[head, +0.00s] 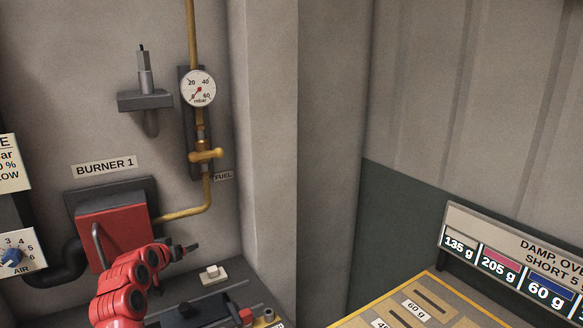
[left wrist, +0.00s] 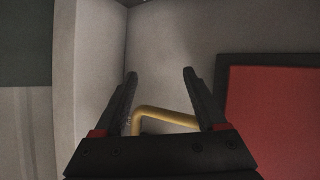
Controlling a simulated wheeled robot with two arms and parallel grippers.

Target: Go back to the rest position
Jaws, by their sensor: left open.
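My left arm is red and comes up from the bottom left in the head view. Its gripper (head: 190,247) is in front of the wall, right of the red burner door (head: 113,236) and below the end of the yellow fuel pipe (head: 185,213). In the left wrist view my left gripper (left wrist: 160,78) is open with nothing between its fingers. The yellow pipe (left wrist: 165,115) shows behind the fingers, and the red door (left wrist: 275,120) is at the right. My right gripper is in neither view.
A pressure gauge (head: 198,88) and a yellow valve handle (head: 206,155) are on the wall above. An air dial (head: 13,257) is at the far left. A bench with a black device (head: 200,310) is below the gripper. A slotted board (head: 450,312) is at the lower right.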

